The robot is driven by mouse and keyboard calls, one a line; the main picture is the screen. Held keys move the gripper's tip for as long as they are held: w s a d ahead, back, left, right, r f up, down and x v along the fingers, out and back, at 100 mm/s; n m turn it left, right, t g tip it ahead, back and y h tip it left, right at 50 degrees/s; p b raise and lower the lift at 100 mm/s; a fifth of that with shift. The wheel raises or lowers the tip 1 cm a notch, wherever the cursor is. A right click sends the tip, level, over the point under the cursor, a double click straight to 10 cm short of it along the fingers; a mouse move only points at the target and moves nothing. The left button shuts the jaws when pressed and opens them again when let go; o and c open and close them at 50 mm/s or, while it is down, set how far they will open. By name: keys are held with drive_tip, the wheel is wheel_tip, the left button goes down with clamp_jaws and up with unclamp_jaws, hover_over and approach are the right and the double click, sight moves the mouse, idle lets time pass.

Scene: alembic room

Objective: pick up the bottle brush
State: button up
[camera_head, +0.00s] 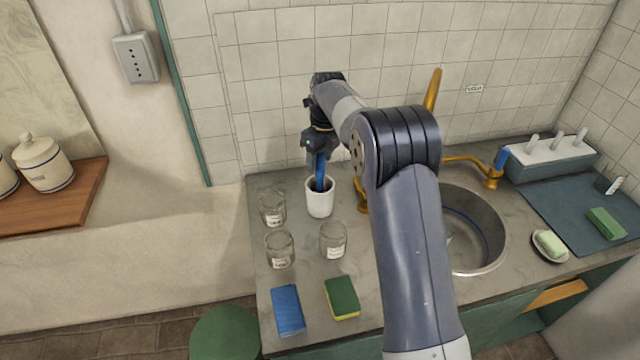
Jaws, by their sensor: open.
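A white cup (320,203) stands upright on the grey counter near the tiled wall. A blue upright handle (320,172) rises out of the cup; it looks like the bottle brush, and its lower end is hidden inside the cup. My gripper (319,150) points down at the top of the blue handle, directly above the cup. The gripper is open, with its fingers close around or beside the handle's upper end; which of these I cannot tell.
Several glass jars (279,250) stand in front of the cup. A blue sponge (288,310) and a green-yellow sponge (342,298) lie at the counter's front. The round sink (487,222) and brass tap (489,176) are to the right, with a soap dish (549,246) beyond.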

sight(320, 181)
drive_tip(key=shift+w+a+f, duration=0.1)
drive_tip(key=shift+f, duration=1.05)
drive_tip(key=c, duration=1.1)
